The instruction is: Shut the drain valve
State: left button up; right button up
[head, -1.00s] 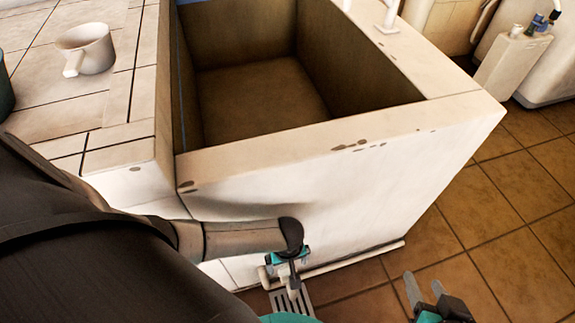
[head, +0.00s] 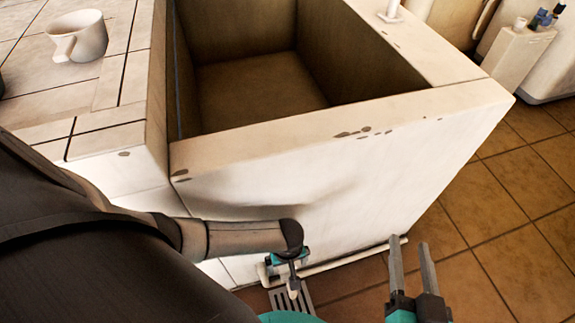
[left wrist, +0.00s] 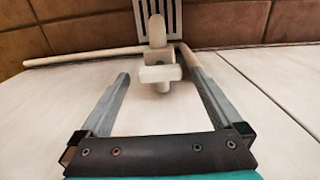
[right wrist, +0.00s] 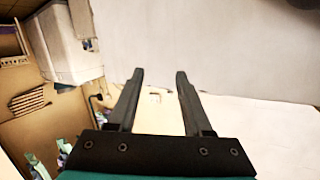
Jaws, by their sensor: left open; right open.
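The drain valve (left wrist: 160,74) is a pale fitting with a crosspiece low on the basin's white wall, above a slotted floor grate. In the left wrist view it shows between and slightly beyond the fingertips of my left gripper (left wrist: 156,76), which is open. I cannot tell whether the fingers touch it. In the head view my left gripper (head: 290,266) is low at the front of the basin, and my wrist hides much of the valve. My right gripper (head: 410,252) is open and empty, right of the valve; it also shows in the right wrist view (right wrist: 158,80).
The deep washbasin (head: 330,135) fills the middle. A white mug (head: 78,37) stands on the tiled counter at left. A pale pipe (head: 355,257) runs along the basin's foot beside the floor grate (head: 303,299). The tiled floor at right is mostly clear.

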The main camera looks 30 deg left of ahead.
pick_arm(q)
jog(key=shift+f, duration=0.35)
pick_arm(e)
jog(key=shift+s+a+r+t, duration=0.25)
jog(key=shift+r+t, duration=0.05)
jog(key=shift+t, duration=0.2)
pick_arm(q)
jog(key=c, duration=1.4)
